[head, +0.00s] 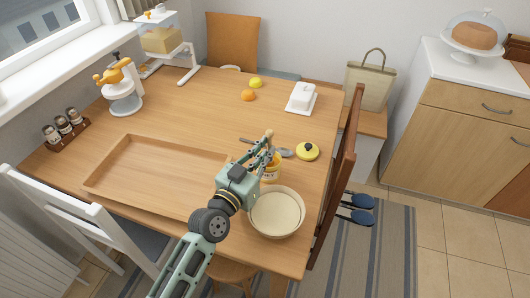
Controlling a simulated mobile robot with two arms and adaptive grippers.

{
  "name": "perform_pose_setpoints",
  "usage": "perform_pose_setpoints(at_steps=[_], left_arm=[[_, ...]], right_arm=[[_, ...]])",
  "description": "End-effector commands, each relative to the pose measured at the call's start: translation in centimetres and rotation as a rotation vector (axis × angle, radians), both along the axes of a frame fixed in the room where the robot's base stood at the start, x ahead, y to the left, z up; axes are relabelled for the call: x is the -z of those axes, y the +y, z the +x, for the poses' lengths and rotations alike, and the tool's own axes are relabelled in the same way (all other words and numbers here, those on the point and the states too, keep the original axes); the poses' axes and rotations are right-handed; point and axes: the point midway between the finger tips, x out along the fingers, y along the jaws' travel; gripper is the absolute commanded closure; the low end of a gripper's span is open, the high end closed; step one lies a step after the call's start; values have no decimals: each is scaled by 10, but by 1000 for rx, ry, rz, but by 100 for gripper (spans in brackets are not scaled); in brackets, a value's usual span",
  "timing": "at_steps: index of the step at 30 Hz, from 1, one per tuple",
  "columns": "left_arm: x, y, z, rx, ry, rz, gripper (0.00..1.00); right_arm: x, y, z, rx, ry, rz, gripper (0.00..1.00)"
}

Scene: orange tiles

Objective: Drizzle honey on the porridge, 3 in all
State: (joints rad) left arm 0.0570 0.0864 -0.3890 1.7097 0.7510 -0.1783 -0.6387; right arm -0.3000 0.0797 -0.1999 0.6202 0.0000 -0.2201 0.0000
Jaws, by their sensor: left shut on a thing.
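The bowl of porridge (276,213), pale and smooth on top, stands near the table's front right corner. A honey jar (271,174) with a pale label stands just behind it, partly hidden by my left gripper. The jar's yellow lid (307,151) with a dark knob lies to the right. My left gripper (264,153) is above the jar, shut on what looks like a wooden honey dipper (268,134). Its wooden end sticks up past the fingers; its lower end is hidden. I cannot tell whether it is in the jar. My right gripper is out of view.
A wooden tray (150,147) fills the table's left front. A chair (345,160) borders the right edge. The table's middle is clear.

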Motion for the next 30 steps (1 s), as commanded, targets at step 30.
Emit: perform_pose_setpoints(at_steps=[30], left_arm=[[-80, 0, 0, -1, 1, 0, 100]], right_arm=[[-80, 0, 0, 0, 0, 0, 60]])
